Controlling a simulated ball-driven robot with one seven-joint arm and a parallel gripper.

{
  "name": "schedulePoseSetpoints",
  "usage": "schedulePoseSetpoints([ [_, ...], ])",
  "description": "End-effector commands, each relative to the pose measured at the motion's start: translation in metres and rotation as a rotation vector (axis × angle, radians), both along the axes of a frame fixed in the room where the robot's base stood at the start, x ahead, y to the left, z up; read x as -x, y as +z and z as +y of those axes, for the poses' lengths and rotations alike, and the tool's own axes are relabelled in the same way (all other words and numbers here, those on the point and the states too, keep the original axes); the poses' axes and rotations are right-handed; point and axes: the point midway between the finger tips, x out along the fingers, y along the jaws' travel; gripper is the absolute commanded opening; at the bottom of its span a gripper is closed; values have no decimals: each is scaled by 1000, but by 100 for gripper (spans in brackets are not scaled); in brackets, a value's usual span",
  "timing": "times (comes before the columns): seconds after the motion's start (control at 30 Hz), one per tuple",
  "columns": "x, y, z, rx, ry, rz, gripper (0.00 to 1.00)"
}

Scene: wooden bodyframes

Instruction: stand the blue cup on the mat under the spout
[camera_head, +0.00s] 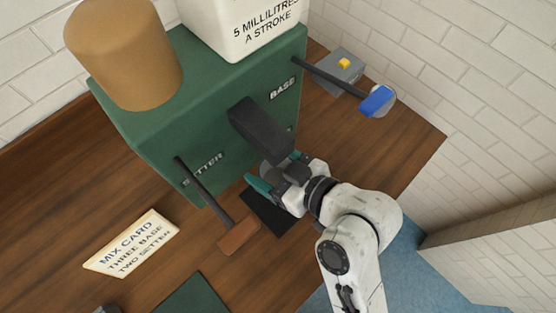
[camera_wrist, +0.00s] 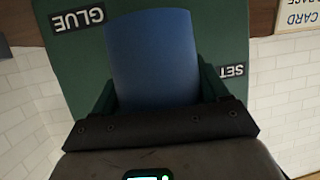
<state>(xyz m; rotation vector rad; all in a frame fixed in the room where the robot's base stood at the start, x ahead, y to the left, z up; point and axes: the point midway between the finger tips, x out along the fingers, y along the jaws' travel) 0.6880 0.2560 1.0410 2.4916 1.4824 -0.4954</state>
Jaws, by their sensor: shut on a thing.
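My gripper (camera_head: 277,170) is shut on the blue cup, which shows between the two green fingers in the wrist view (camera_wrist: 152,60). In the head view the cup is hidden behind my gripper and the spout. The black spout (camera_head: 258,128) juts from the front of the green machine, and my gripper is right at its outer end. The dark mat (camera_head: 270,212) lies on the wooden top below, partly covered by my gripper. I cannot tell whether the cup touches the mat.
The green machine (camera_head: 140,125) has a brown-handled lever (camera_head: 238,236) left of the spout and a blue-handled lever (camera_head: 377,101) to the right. A mix card (camera_head: 132,243) lies at left. A grey box with a yellow button (camera_head: 340,70) stands behind the blue handle.

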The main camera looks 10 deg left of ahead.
Motion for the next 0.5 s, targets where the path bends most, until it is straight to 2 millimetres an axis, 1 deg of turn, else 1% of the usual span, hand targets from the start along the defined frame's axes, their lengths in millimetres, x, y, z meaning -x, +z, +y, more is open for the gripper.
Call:
schedulePoseSetpoints([
  [0.03, 0, -6, 0, 0, 0, 0, 39],
  [0.5, 0, -48, 0, 0, 0, 0, 39],
])
